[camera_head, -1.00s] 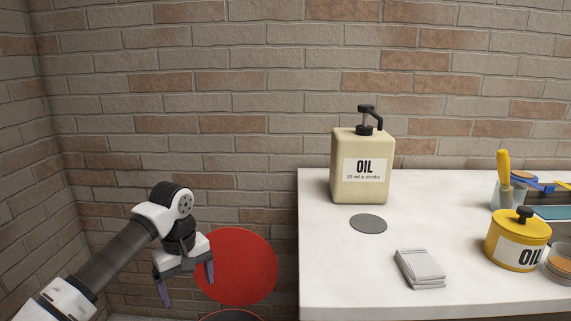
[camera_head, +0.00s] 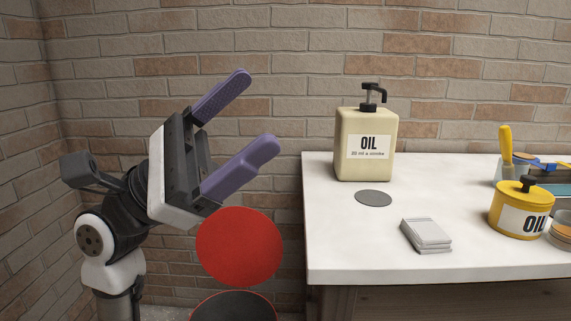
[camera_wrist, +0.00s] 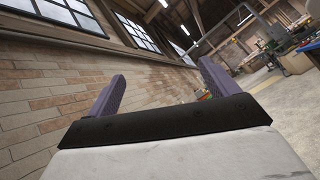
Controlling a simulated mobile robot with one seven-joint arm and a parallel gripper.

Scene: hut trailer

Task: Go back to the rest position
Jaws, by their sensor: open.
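My gripper (camera_head: 248,120) is at the left of the head view, raised and tilted up to the right, with its purple fingers spread apart and nothing between them. It is left of the white table and apart from everything on it. In the wrist view my gripper (camera_wrist: 160,88) is also open and empty, facing a brick wall, high windows and a workshop hall.
A white table (camera_head: 340,240) fills the right. On it are an oil pump bottle (camera_head: 366,160), a grey disc (camera_head: 373,198), folded cloths (camera_head: 426,235) and a yellow oil pot (camera_head: 520,210). A red round lid (camera_head: 240,246) stands above a dark bin (camera_head: 233,308) left of the table.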

